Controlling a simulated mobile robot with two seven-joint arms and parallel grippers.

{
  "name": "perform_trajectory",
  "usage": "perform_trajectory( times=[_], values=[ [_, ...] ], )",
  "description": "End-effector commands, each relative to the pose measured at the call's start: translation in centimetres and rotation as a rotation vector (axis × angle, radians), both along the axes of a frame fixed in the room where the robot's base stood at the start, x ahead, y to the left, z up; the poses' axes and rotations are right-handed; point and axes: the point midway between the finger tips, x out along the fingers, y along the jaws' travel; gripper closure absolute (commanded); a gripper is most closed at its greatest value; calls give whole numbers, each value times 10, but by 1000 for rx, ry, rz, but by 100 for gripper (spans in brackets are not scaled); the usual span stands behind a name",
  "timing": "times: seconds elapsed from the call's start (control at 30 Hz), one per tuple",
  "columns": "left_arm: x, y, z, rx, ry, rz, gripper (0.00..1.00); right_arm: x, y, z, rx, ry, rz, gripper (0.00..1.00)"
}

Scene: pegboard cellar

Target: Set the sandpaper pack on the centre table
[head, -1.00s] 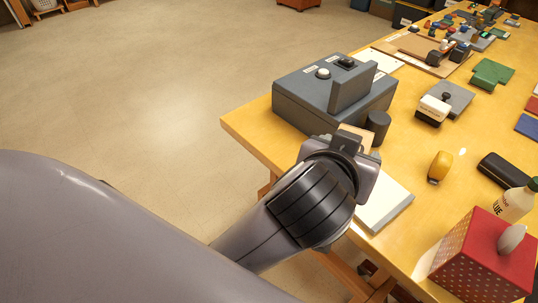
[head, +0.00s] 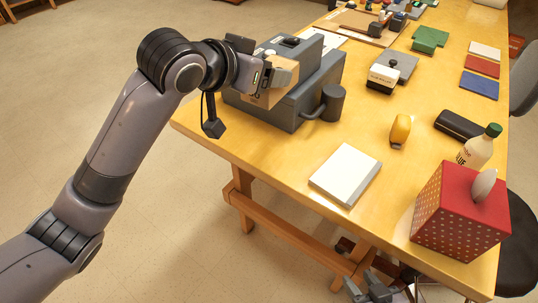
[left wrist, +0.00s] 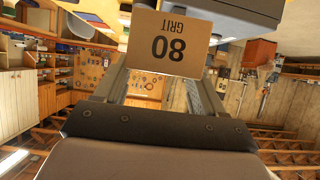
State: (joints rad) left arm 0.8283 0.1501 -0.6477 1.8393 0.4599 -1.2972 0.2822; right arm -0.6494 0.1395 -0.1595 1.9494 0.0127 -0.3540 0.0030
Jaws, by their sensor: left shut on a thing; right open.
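The sandpaper pack (head: 262,98) is a tan block held in my left gripper (head: 268,76), in front of the grey box with a crank at the near left of the table. In the left wrist view the pack (left wrist: 170,45) shows "80 GRIT" upside down between the fingers. Whether it touches the grey box I cannot tell. My right gripper (head: 370,288) is open and empty at the bottom edge of the head view, below the table's edge. The yellow wooden table (head: 400,165) runs from the near right to the back.
The grey box (head: 290,108) stands close by my left gripper. A white pad (head: 345,174), yellow object (head: 400,130), red dotted tissue box (head: 455,218), glue bottle (head: 478,148) and black case (head: 460,125) stand on the table. Bare table lies between the pad and the yellow object.

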Motion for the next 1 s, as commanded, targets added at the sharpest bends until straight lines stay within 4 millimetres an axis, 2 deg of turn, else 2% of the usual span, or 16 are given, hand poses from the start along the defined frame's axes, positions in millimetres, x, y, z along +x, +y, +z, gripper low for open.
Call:
perform_trajectory(
  times=[0.17,0.3,0.37,0.8,1.0],
  values=[
    [13,2,17,0,-4,-59,66,0,0,-7,0,0,0,57],
    [16,2,12,0,4,-73,66,0,0,-8,0,0,0,57],
    [16,2,2,0,5,-75,66,0,0,-9,0,0,0,57],
    [15,2,-112,0,6,-74,66,0,0,-13,0,0,0,57],
    [15,2,-135,0,2,-73,66,0,0,-14,0,0,0,57]
  ],
)
